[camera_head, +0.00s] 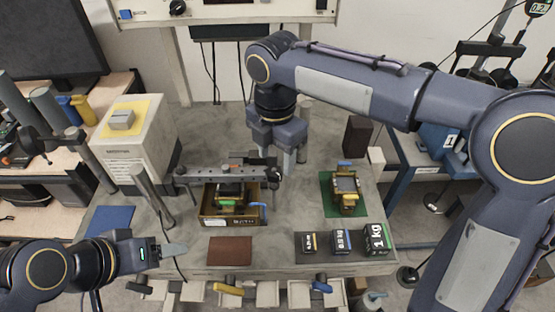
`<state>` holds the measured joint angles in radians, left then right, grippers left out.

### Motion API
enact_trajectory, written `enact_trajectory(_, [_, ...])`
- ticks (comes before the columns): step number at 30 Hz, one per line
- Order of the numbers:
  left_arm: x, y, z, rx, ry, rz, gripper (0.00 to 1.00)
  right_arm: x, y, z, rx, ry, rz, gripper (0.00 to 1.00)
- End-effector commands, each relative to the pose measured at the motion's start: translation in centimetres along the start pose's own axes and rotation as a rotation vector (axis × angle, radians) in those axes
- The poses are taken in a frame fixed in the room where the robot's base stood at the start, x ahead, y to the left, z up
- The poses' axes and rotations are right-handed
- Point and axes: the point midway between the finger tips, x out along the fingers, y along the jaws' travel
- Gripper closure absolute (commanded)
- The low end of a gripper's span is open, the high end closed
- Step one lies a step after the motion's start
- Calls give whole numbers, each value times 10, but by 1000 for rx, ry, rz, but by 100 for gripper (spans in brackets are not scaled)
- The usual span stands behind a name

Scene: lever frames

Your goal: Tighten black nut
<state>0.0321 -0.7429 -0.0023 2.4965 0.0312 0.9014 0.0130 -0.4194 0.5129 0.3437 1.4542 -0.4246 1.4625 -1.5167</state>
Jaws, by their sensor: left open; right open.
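A lever frame stands mid-bench, with a dark horizontal beam (225,174) above a cardboard box (218,218). A small black part (273,175) sits at the beam's right end; I cannot tell for sure whether it is the black nut. My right gripper (288,160) points down just above and to the right of that end, open, with its fingers beside the black part. I see no contact clearly. My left gripper (178,250) is low at the left front, over the bench edge, open and empty, well away from the beam.
A green mat (342,209) with a yellow-and-grey device lies to the right. Black weight blocks (376,238) stand at the front right. A brown mat (230,251) lies front centre, a blue mat (110,220) at left. A tall pale box (135,150) stands back left.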

Motion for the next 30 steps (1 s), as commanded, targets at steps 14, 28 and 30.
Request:
enact_trajectory(14, [-1, 0, -1, 0, 0, 0, 33, 30, 0, 1, 5, 0, 0, 48])
enact_trajectory(28, [-1, 0, -1, 0, 0, 0, 33, 30, 0, 1, 5, 0, 1, 93])
enact_trajectory(30, [-1, 1, -1, 0, 0, 0, 33, 30, 0, 1, 7, 0, 1, 93])
